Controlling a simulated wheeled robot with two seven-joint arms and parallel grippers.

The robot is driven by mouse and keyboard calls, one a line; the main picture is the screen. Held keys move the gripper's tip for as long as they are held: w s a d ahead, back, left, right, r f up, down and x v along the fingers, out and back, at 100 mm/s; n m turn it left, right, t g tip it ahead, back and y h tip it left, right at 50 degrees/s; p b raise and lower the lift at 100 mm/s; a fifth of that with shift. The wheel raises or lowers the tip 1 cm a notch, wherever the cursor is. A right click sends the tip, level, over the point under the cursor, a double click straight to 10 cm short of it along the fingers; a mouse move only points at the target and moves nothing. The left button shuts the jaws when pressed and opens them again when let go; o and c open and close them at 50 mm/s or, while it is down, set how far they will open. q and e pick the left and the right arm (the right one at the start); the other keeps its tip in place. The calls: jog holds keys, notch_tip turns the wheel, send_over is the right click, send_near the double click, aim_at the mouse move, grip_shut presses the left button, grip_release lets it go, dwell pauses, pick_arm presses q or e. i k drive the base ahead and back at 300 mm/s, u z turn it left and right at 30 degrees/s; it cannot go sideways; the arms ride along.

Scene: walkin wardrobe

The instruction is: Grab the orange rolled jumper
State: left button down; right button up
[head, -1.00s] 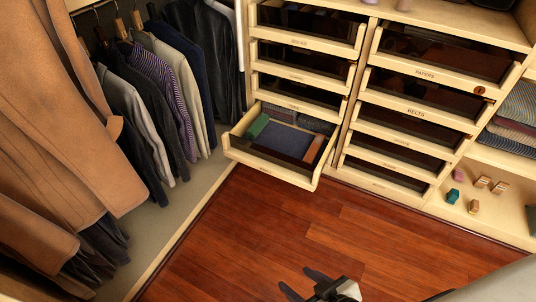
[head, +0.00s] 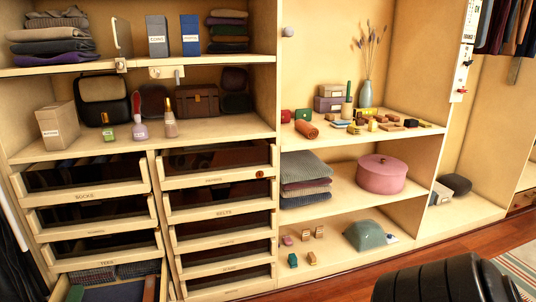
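An orange-brown roll (head: 307,129), which looks like a rolled jumper, lies on the upper shelf of the middle bay, near its left front edge. A reddish-brown item (head: 150,288) shows in the open bottom-left drawer (head: 60,289), cut off by the lower edge of the view; I cannot tell from here whether it is a roll. Neither of my grippers is in view. A black ribbed part, likely of my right arm, fills the lower right and shows no fingertips.
On the roll's shelf stand a green block (head: 303,115), stacked boxes (head: 330,99), a vase (head: 365,94) and several small blocks. Below are folded clothes (head: 306,180) and a pink round box (head: 381,174). Some floor (head: 425,250) shows at right.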

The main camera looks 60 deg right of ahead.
aim_at(309, 131)
jog(key=z, duration=2.85)
jog(key=i, duration=2.15)
jog(key=u, duration=0.9)
